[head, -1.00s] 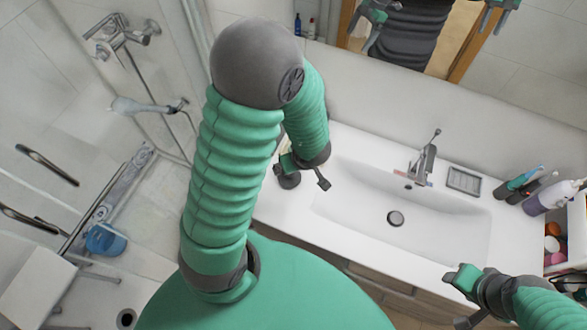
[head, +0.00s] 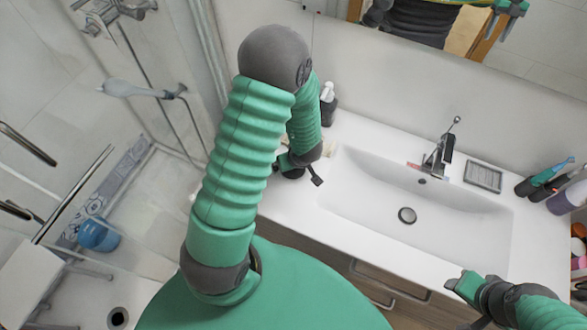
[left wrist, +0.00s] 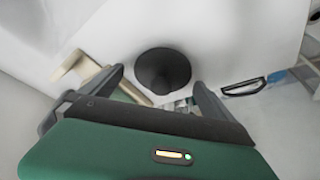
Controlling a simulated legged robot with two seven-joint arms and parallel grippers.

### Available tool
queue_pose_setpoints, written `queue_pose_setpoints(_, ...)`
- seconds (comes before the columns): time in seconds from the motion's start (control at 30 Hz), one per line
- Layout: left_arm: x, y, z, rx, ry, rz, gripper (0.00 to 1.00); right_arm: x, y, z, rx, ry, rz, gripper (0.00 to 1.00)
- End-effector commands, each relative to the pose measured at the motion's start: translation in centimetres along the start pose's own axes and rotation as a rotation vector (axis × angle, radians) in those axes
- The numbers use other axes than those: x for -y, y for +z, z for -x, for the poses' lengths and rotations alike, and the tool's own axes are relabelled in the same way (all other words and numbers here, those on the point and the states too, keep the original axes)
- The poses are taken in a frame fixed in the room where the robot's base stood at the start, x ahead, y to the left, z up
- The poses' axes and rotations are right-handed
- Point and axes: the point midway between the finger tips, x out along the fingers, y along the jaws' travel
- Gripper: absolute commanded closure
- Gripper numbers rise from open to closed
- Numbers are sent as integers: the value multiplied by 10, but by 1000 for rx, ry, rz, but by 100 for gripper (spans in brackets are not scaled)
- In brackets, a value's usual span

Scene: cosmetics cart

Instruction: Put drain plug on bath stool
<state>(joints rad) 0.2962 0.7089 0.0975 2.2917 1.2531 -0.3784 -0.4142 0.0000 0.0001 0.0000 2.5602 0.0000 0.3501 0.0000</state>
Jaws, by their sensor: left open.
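A dark round drain plug (left wrist: 162,72) with a raised knob stands on the white counter, framed between the fingers in the left wrist view. In the head view the plug (head: 292,173) is partly covered by my left gripper (head: 301,171), at the left end of the sink counter. My left gripper (left wrist: 160,95) is open and empty, close to the plug. My right gripper (head: 470,303) is open and empty near the counter's front right. The likely bath stool (head: 28,278), white with grey legs, stands at the lower left, cut by the picture edge.
The sink basin (head: 350,195) and tap (head: 438,155) lie right of my left gripper. A dark dispenser (head: 328,108) stands behind it. Bottles (head: 545,180) crowd the right end. A blue container (head: 98,234) and grab rails (head: 25,145) are on the left.

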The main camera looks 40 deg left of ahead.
Motion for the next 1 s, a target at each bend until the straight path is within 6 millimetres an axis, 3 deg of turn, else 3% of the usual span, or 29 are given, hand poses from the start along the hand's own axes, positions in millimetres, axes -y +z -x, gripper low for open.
queue_pose_setpoints(0.13, 0, 0, 2, -1, 1, 0, 0, 0, 0, 1, -1, 0, 0, 54)
queue_pose_setpoints(0.63, 0, 0, 2, 0, 0, 0, 65, 0, 0, 1, 0, 0, 0, 54)
queue_pose_setpoints(1.0, 0, -4, 9, -1, 1, 1, 66, 0, -2, 6, 0, 0, 0, 54)
